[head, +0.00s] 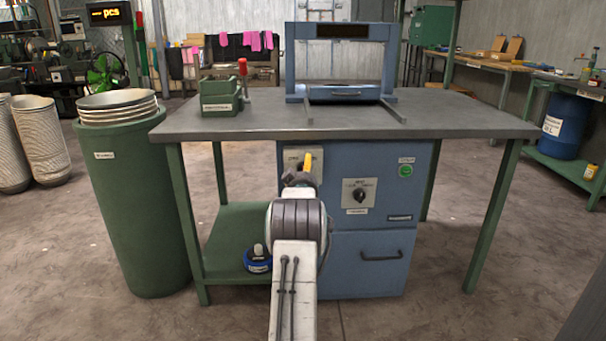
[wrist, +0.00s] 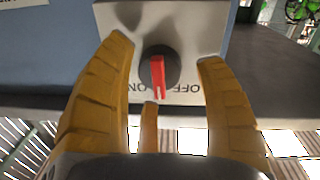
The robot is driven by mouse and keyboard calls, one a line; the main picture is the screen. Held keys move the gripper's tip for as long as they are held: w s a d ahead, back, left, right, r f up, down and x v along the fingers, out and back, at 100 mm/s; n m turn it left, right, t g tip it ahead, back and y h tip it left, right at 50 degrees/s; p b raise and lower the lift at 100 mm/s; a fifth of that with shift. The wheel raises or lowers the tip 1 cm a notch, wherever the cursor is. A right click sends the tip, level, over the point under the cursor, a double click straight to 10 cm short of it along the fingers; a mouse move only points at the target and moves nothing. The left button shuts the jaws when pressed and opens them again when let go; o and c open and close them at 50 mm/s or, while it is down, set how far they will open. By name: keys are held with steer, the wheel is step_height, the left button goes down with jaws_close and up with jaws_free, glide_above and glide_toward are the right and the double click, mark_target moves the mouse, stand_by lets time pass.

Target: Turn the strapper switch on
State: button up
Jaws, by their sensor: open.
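The switch (wrist: 158,75) is a dark round knob with a red lever on a grey plate, seen upside down in the wrist view. ON is printed on the picture's left and OFF on its right. The lever's lower end points between the labels, slightly toward OFF. My gripper (wrist: 163,52) is open, with yellow fingers on both sides of the knob and a third below it. Whether any finger touches it I cannot tell. In the head view my gripper (head: 304,166) is in front of the grey plate (head: 317,158) on the blue cabinet (head: 365,263); the switch is hidden there.
On the same cabinet are a black knob (head: 360,195) and a green button (head: 405,171). The grey tabletop (head: 230,126) overhangs close above my gripper. A green bin (head: 140,205) stands left of the table; a blue roll (head: 257,262) lies on the lower shelf. Floor at right is clear.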

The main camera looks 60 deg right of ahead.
steer(key=shift+w+d, duration=0.1)
steer(key=shift+d, duration=0.05)
steer(key=shift+c, duration=0.4)
steer(key=shift+r, duration=0.15)
steer(key=c, duration=1.1)
